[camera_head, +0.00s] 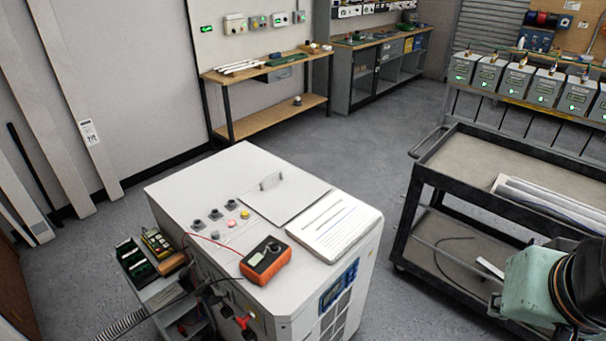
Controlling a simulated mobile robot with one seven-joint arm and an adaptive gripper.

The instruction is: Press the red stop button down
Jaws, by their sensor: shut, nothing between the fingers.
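A white cabinet (185,185) stands in the middle foreground. Part of my arm shows at the lower right, away from the cabinet. My gripper's fingers are not visible.
An orange meter (266,260) with leads and a paper sheet (334,226) lie on the cabinet top. A side shelf with tools (157,243) adjoins its left. A black cart (455,187) stands right, with clear floor between. Benches line the back.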

